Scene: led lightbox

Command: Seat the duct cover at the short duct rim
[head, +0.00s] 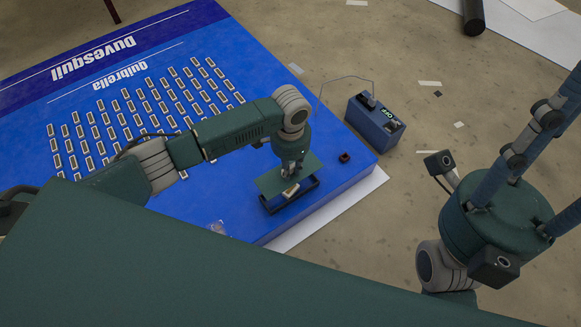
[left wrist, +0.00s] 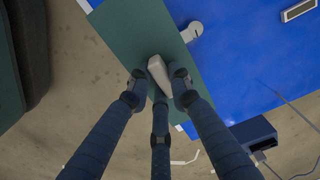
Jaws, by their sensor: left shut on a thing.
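The duct cover is a flat green plate (head: 272,184) with a pale block-shaped handle, which shows in the left wrist view (left wrist: 158,72). My left gripper (head: 291,176) is shut on that handle, its fingers on either side of it. The short duct rim (head: 296,199) is a dark rectangular frame at the near right edge of the blue board. The plate hangs over part of it, shifted and turned against it; I cannot tell whether they touch. The plate hides the rim in the left wrist view. My right gripper (head: 535,125) is at the right, with its fingertips out of frame.
The blue board (head: 230,205) carries rows of small light modules (head: 130,120). A small dark part (head: 345,157) lies near its corner. A blue box (head: 375,122) with a cable and green display stands beside it. The floor around has scraps of tape.

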